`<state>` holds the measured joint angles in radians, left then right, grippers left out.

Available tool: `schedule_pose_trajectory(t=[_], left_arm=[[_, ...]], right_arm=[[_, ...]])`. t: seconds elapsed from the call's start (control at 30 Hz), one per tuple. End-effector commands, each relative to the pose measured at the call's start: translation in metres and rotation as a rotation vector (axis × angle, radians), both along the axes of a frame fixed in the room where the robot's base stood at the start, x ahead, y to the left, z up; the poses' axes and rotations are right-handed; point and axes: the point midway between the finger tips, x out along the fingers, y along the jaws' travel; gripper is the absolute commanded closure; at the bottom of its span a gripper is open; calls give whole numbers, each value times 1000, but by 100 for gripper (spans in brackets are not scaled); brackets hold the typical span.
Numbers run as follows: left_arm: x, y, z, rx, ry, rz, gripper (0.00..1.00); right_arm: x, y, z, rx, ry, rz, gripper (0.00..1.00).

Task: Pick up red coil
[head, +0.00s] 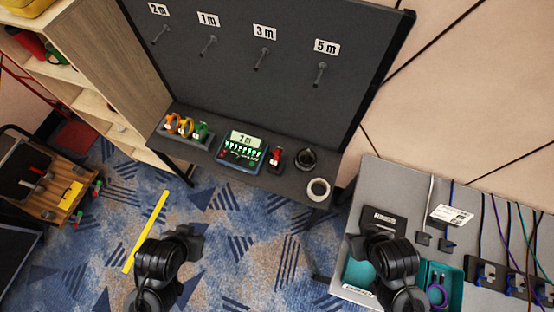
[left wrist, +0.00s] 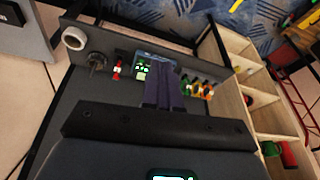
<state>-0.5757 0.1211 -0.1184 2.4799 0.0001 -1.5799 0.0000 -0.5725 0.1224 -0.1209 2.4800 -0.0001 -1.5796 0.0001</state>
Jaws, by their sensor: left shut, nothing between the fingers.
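A small red piece with a white mark, seemingly the red coil (head: 275,157), stands on the dark ledge under the panel, just right of the tester. It also shows in the left wrist view (left wrist: 118,70); its coil form is too small to make out. My left gripper (head: 190,240) hangs low in the head view, apart from the ledge, its fingertips unclear there. In the left wrist view its dark fingers (left wrist: 165,88) are together and empty, overlapping the tester. My right gripper (head: 365,243) is over the grey table; its fingers are hidden.
A tester (head: 240,150) and orange, yellow and green pieces (head: 185,128) lie left of the red one. A black roll (head: 305,158) and white roll (head: 318,188) lie right. A wooden shelf (head: 110,60) borders the ledge's left. A grey table (head: 395,180) with cables stands right.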

Motion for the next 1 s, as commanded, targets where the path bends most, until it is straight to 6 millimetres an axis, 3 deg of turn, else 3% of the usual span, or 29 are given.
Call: schedule_pose_trajectory(t=[0.37, 0.7, 1.0], left_arm=[[-2, 1, -1, 5, 4, -5, 98], [-2, -1, -1, -3, 5, 0, 46], [-2, -1, -1, -1, 7, -6, 46]], right_arm=[[-4, 1, -2, 7, 11, -5, 57], [-4, 1, -2, 5, 11, -5, 57], [-3, -1, -2, -3, 9, 1, 57]])
